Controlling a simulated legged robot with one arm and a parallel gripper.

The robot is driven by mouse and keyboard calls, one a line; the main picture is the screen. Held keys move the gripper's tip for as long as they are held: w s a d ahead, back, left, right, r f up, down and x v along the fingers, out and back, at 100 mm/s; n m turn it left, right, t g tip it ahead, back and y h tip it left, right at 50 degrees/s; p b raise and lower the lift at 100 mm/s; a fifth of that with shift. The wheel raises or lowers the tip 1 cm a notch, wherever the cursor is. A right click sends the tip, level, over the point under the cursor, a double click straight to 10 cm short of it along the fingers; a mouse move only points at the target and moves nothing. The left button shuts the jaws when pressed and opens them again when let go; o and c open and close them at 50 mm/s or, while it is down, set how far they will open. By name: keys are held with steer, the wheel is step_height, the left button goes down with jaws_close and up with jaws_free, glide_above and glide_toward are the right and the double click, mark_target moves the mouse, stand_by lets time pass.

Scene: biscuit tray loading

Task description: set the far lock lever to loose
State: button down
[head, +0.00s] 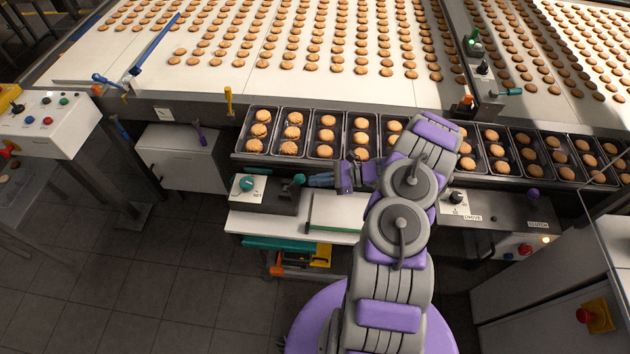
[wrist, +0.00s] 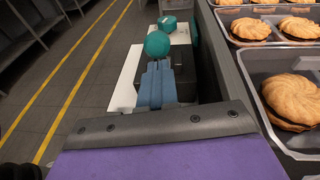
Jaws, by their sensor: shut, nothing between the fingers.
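No lever shows a readable "lock" or "loose" label, so I cannot tell which one is the far lock lever. My gripper (head: 312,181) is shut and empty, its blue fingers pointing left at a teal ball knob (head: 299,178) on a dark control box (head: 272,199). In the wrist view the shut fingertips (wrist: 155,68) lie just short of the teal ball (wrist: 157,43); I cannot tell whether they touch it. A teal dial (head: 246,184) is on the white face beyond the ball. It also shows in the wrist view (wrist: 167,22).
Black trays (head: 277,132) of biscuits run along behind my gripper, below the conveyor (head: 130,60). A purple-handled lever (head: 200,134), a yellow post (head: 229,100) and a teal-handled lever (head: 510,91) stand around.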

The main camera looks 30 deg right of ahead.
steer(key=shift+w+d, duration=0.1)
steer(key=shift+w, duration=0.05)
